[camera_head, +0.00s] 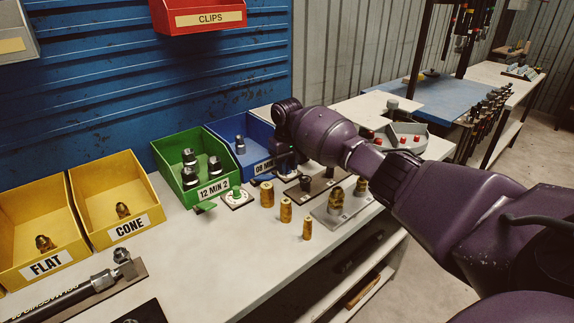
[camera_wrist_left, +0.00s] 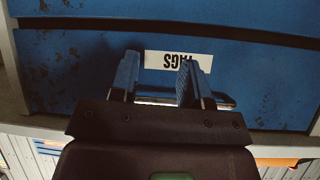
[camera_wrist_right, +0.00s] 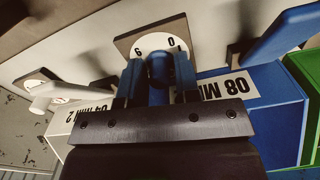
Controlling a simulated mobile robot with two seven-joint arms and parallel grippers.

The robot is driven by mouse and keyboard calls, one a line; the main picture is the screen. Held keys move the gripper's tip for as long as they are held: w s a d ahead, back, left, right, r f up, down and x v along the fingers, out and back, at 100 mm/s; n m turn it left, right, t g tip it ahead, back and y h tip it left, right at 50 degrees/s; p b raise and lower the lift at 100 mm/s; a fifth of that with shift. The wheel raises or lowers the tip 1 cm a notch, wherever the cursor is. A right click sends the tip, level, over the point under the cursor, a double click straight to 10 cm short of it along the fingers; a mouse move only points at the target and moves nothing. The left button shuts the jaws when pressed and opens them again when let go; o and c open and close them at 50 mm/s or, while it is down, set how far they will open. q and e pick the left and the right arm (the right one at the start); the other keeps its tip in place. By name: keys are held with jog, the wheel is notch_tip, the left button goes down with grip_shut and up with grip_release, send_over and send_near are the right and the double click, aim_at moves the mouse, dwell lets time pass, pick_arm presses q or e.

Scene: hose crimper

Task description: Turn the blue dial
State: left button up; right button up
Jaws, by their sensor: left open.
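The blue dial (camera_wrist_right: 160,68) stands on a plate with printed numbers, in the right wrist view. My right gripper (camera_wrist_right: 159,78) has one finger on each side of it, and both fingers appear to touch it. In the head view my right gripper (camera_head: 287,165) is low beside the blue bin (camera_head: 222,131), and it hides the dial there. My left gripper (camera_wrist_left: 158,85) is open and empty in front of a blue drawer (camera_wrist_left: 90,70) labelled TAGS. It is outside the head view.
A green bin (camera_head: 165,152) and yellow bins (camera_head: 147,190) line the bench (camera_head: 190,250). A green dial (camera_head: 237,194) sits before the green bin. Several brass fittings (camera_head: 267,194) stand nearby. A white-handled dial (camera_wrist_right: 45,95) is beside the blue one. The front bench has free room.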

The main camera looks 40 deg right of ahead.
jog(key=c, duration=0.5)
jog(key=shift+r+n+p, duration=0.1)
jog(key=shift+n+p, duration=0.4)
jog(key=shift+n, duration=0.6)
jog(key=n+p, duration=0.1)
jog(key=n, duration=0.5)
jog(key=shift+n+p, duration=0.3)
jog(key=shift+n, duration=0.1)
pick_arm(q)
jog(key=shift+s+a+r, duration=0.2)
jog(key=shift+s+r, duration=0.25)
jog(key=shift+r, duration=0.3)
pick_arm(e)
jog(key=shift+n, duration=1.4)
